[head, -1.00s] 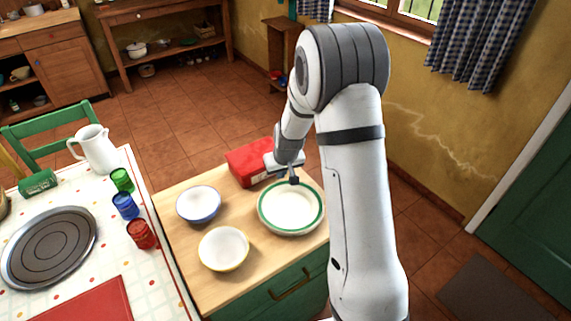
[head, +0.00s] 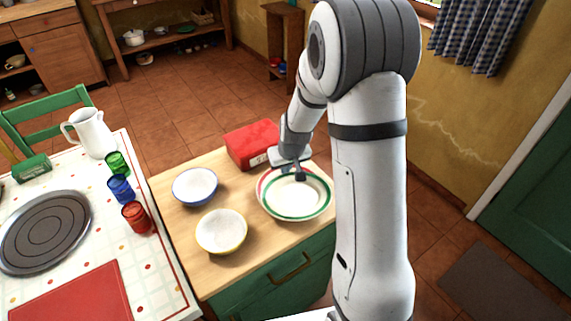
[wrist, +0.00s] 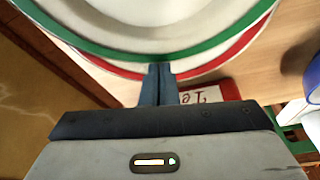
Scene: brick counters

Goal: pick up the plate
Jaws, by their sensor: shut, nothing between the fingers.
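A white plate with a green rim (head: 297,213) lies on the wooden cabinet top, with its rim also large in the wrist view (wrist: 215,48). A red-rimmed plate (wrist: 240,65) shows beneath it, its edge peeking out on the gripper's side; it is a thin red arc at the left in the head view (head: 263,181). The green-rimmed plate sits off-centre on it. My gripper (head: 300,178) is shut and empty. In the wrist view its fingertips (wrist: 161,68) meet at the plates' near edge, overlapping the rims in the picture. I cannot tell whether they touch.
A red box (head: 252,144) stands close behind the plates and gripper. A blue-rimmed bowl (head: 195,186) and a yellow-rimmed bowl (head: 221,231) stand to the left. A table with coloured glasses (head: 121,188) and a white jug (head: 92,133) lies farther left.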

